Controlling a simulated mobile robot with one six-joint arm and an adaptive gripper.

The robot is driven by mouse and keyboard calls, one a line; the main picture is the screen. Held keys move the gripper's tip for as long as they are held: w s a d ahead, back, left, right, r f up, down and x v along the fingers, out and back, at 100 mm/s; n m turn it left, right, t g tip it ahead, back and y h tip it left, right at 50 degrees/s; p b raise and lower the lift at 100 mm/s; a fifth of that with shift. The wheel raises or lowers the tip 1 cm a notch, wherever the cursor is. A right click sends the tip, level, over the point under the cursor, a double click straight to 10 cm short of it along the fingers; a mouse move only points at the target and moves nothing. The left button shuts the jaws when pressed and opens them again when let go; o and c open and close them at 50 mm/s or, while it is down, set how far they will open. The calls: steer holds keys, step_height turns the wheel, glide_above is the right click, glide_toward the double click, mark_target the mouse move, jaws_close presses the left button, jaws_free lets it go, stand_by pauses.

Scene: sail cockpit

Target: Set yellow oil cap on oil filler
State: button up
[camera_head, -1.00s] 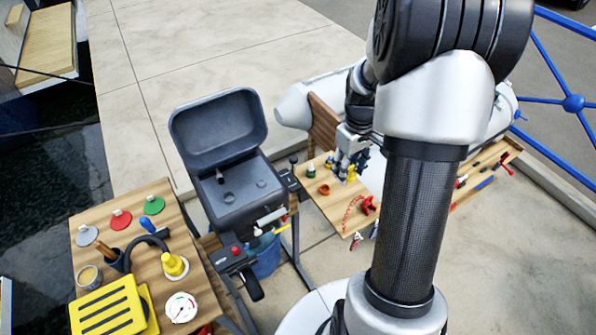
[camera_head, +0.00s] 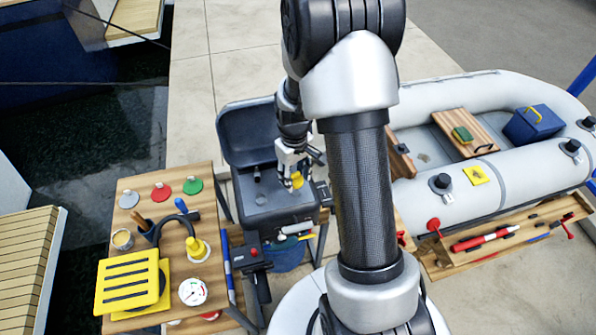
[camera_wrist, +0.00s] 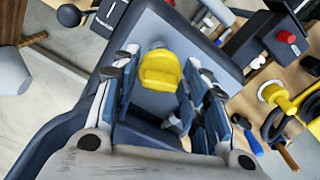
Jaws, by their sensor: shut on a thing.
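My gripper (camera_head: 294,174) is shut on the yellow oil cap (camera_head: 297,181), which hangs between its fingertips. In the wrist view the cap (camera_wrist: 160,70) shows as a ridged yellow piece at the jaw tips (camera_wrist: 160,88). The gripper is over the right part of the open dark grey engine (camera_head: 285,207). Two small round fittings show on the engine, an upright stub (camera_head: 257,175) and a lower one (camera_head: 261,198); I cannot tell which is the oil filler. The cap looks apart from both. The area right under the gripper is hidden.
The engine's raised hood (camera_head: 235,125) stands behind and left of my gripper. A wooden table (camera_head: 140,235) with discs, a gauge and a yellow slotted part is at left. A grey inflatable boat (camera_head: 470,205) lies at right. My arm hides much of the middle.

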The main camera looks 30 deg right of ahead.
mark_target(295, 191)
steer(key=shift+f+b, duration=1.5)
steer(key=shift+f, duration=0.9)
steer(key=shift+f+b, duration=0.6)
steer(key=shift+f, duration=0.15)
steer(key=o, duration=0.6)
steer(key=shift+r, duration=0.15)
steer(key=shift+r+p, duration=4.05)
steer(key=shift+r, duration=1.4)
